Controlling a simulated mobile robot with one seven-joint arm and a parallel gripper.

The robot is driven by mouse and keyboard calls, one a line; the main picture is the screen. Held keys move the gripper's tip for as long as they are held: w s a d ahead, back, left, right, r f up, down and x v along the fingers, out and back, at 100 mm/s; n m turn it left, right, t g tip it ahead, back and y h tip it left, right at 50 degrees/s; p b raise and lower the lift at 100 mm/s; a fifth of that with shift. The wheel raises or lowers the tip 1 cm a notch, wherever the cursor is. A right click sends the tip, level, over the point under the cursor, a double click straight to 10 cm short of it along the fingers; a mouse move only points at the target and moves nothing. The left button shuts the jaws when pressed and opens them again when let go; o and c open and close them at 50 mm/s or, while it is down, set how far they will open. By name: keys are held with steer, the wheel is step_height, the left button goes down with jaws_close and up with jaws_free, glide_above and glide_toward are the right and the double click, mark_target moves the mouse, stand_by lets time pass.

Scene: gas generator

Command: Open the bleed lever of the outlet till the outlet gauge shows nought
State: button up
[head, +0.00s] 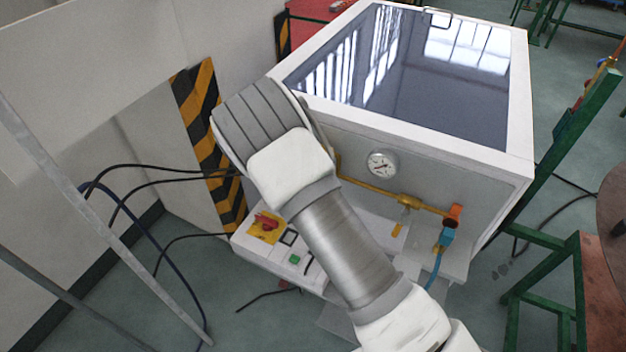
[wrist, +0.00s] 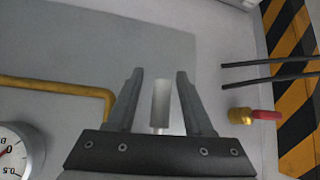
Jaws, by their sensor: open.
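The round white gauge (head: 382,163) is on the cabinet's front panel. Part of it shows at the lower left of the wrist view (wrist: 14,152); its needle reading is not clear. A brass valve (head: 408,201) with a yellow lever (head: 398,229) hanging down sits on the yellow pipe below the gauge. In the wrist view my gripper (wrist: 159,72) is open in front of the panel. A pale upright piece (wrist: 161,100) shows between its fingers; I cannot tell whether it is a lever. A brass fitting with a red handle (wrist: 266,114) is right of the fingers. My arm hides the gripper in the head view.
A yellow pipe (wrist: 50,85) runs along the panel and bends down behind the left finger. A control box with a red switch (head: 265,223) stands low at the left. Black cables (head: 150,168) and a striped post (head: 205,120) are left of my arm. A green frame (head: 560,150) is at right.

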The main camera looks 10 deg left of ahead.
steer(key=p+v, duration=0.2)
steer(key=v, duration=1.5)
steer(key=shift+s, duration=0.15)
steer(key=shift+r, duration=0.15)
steer(key=s+d+r+g+y+b, duration=0.1)
steer(key=s+d+r+y, duration=0.15)
steer(key=r, duration=0.25)
steer(key=s+d+r+n+g+y, duration=0.1)
steer(key=s+d+r, duration=0.15)
steer(key=r, duration=0.35)
steer(key=s+d+r+g+y+b, duration=0.1)
steer(key=d+r+y, duration=0.15)
steer(key=r, duration=0.25)
steer(key=s+d+r+h, duration=0.2)
steer(key=s+d, duration=0.5)
steer(key=d, duration=0.1)
steer(key=s+d+r+h+b, duration=0.1)
steer(key=s+d+r+h, duration=0.1)
steer(key=s+d, duration=0.6)
steer(key=shift+s+d+r+n+h+b, duration=0.25)
steer(key=shift+d+r+n+h+b, duration=0.05)
steer(key=shift+r, duration=0.35)
